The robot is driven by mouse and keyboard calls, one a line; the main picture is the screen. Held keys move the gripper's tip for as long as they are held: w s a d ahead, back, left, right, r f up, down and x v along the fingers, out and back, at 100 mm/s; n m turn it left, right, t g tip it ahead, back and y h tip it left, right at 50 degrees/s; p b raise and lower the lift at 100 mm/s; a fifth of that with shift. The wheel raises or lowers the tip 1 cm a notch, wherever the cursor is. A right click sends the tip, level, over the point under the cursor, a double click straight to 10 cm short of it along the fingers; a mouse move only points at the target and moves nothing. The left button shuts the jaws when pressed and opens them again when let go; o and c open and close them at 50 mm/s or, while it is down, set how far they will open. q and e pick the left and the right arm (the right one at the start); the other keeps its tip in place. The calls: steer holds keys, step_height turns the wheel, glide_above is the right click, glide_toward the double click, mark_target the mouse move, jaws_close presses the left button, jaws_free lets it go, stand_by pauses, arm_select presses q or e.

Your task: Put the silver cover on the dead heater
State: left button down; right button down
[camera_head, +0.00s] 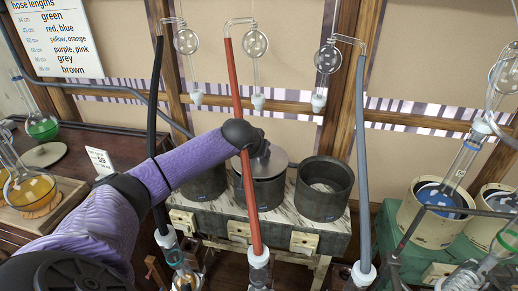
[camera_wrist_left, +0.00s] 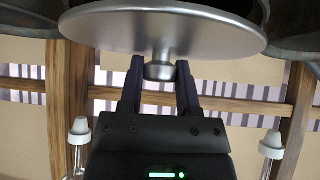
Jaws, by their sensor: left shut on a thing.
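The silver cover (camera_head: 272,163) is a round metal disc with a small knob (camera_wrist_left: 159,71). My left gripper (camera_head: 262,150) reaches in from the left above it. In the left wrist view my left gripper (camera_wrist_left: 159,75) is shut on the knob. The cover lies over the mouth of the middle dark heater (camera_head: 259,190); I cannot tell whether it rests on the rim or hangs just above. A left heater (camera_head: 204,184) is partly behind my arm. An open right heater (camera_head: 322,193) shows its inside. Nothing clearly marks which heater is dead. My right gripper is out of view.
A red hose (camera_head: 245,150) hangs in front of the middle heater, close to my left gripper. A black hose (camera_head: 155,110) and a grey hose (camera_head: 362,160) hang at either side. Cream pots (camera_head: 428,220) stand at right, flasks (camera_head: 30,190) at left.

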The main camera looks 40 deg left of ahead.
arm_select(q)
steer(key=shift+f, duration=0.25)
steer(key=shift+f, duration=0.35)
steer(key=shift+c, duration=1.6)
jaws_free()
steer(key=shift+r, duration=0.1)
steer(key=b+v, duration=0.1)
steer(key=v, duration=1.2)
steer(key=shift+w+r+b, duration=0.2)
steer(key=shift+w+b, duration=0.1)
steer(key=shift+b, duration=0.1)
steer(key=shift+a, duration=0.1)
